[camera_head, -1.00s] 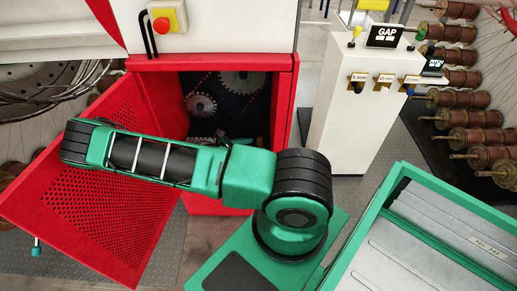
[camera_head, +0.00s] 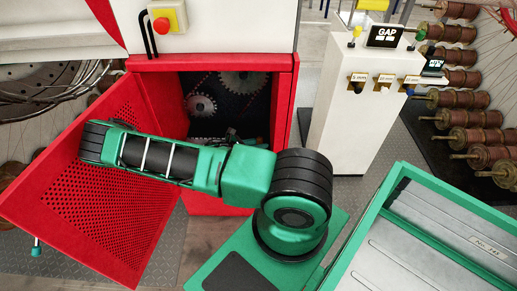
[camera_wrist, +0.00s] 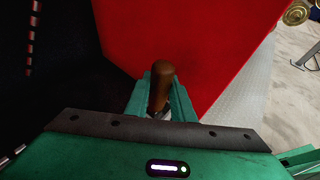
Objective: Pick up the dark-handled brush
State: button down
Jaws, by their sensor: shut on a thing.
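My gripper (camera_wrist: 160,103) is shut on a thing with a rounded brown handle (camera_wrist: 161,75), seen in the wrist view. The handle stands up between the two green fingers. Its lower end is hidden between the fingers, so I cannot see bristles or tell for sure that it is the dark-handled brush. In the head view my green arm reaches across the front of the open red cabinet (camera_head: 295,100), and my gripper and the held thing cannot be made out there.
The cabinet's perforated red door (camera_head: 100,210) stands open at the left. Gears (camera_head: 243,82) show in the dark interior. A white pedestal (camera_head: 350,120) stands right of the cabinet. A green-rimmed tray (camera_head: 405,168) lies at the lower right. Spools (camera_head: 470,137) fill the right edge.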

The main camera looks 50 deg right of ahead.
aim_at(260, 137)
jog(key=shift+r, duration=0.15)
jog(key=shift+r, duration=0.55)
jog(key=r, duration=0.1)
jog(key=a+r, duration=0.1)
jog(key=r, duration=0.1)
jog(key=shift+w+r, duration=0.1)
jog(key=a+r, duration=0.6)
jog(key=a, duration=0.4)
jog(key=shift+a+r, duration=0.25)
jog(key=shift+a, duration=0.1)
